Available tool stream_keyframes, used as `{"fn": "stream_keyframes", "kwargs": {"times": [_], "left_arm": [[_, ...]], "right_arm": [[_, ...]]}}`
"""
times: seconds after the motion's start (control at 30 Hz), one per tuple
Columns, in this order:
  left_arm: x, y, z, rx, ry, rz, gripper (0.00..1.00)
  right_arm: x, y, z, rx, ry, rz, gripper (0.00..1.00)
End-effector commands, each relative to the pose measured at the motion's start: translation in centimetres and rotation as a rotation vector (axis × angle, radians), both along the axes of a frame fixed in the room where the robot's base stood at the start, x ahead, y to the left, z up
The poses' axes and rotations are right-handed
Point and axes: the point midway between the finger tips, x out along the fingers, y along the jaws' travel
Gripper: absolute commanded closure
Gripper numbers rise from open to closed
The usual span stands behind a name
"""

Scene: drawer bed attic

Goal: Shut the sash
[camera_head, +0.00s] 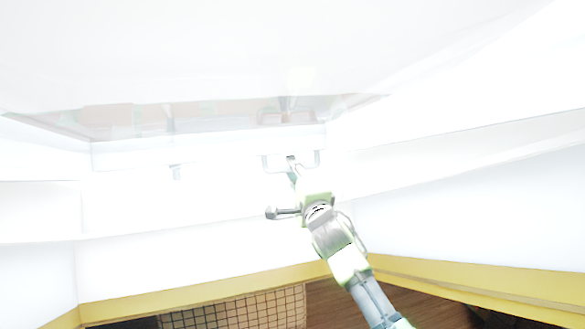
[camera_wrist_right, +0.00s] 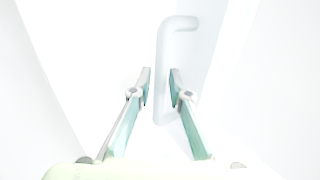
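The sash is a large glass pane in a white frame, and its lower rail (camera_head: 210,151) runs across the middle of the head view. A white U-shaped handle (camera_head: 317,160) sits on this rail, right of centre. My right gripper (camera_head: 291,166) reaches up to the handle. In the right wrist view the handle (camera_wrist_right: 165,60) is a pale bar with a bent upper end. The fingers of my right gripper (camera_wrist_right: 160,75) stand on either side of the bar, with small gaps visible. Glare hides how far the sash stands open. My left gripper is not in view.
White walls or window reveal (camera_head: 460,200) enclose both sides. A yellow trim (camera_head: 200,290) runs below, with a gridded basket-like object (camera_head: 250,310) and dark wooden floor (camera_head: 335,305) beneath. A grey knob on a short rod (camera_head: 271,212) shows beside my right wrist.

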Motion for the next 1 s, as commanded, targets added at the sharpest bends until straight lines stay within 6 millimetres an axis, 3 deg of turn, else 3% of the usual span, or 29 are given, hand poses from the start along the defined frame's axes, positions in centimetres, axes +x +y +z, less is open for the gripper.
{"fn": "stream_keyframes", "kwargs": {"times": [0.17,0.23,0.47,0.57,0.8,1.0], "left_arm": [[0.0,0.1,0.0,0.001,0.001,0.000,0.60],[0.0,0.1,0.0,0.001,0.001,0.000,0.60],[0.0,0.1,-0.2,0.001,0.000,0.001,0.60],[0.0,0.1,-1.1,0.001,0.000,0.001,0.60],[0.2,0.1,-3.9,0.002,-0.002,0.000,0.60],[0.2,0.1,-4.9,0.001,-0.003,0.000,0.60]], "right_arm": [[0.0,0.0,0.0,0.000,-0.001,0.000,0.83],[0.0,0.0,0.0,0.000,-0.001,0.000,1.00],[-0.1,0.0,-0.4,0.001,0.001,0.000,1.00],[-0.8,-0.1,-2.1,0.002,0.004,0.003,1.00],[-4.2,-1.2,-8.4,0.004,0.009,0.003,1.00],[-6.5,-2.0,-11.2,0.004,0.003,0.002,1.00]]}}
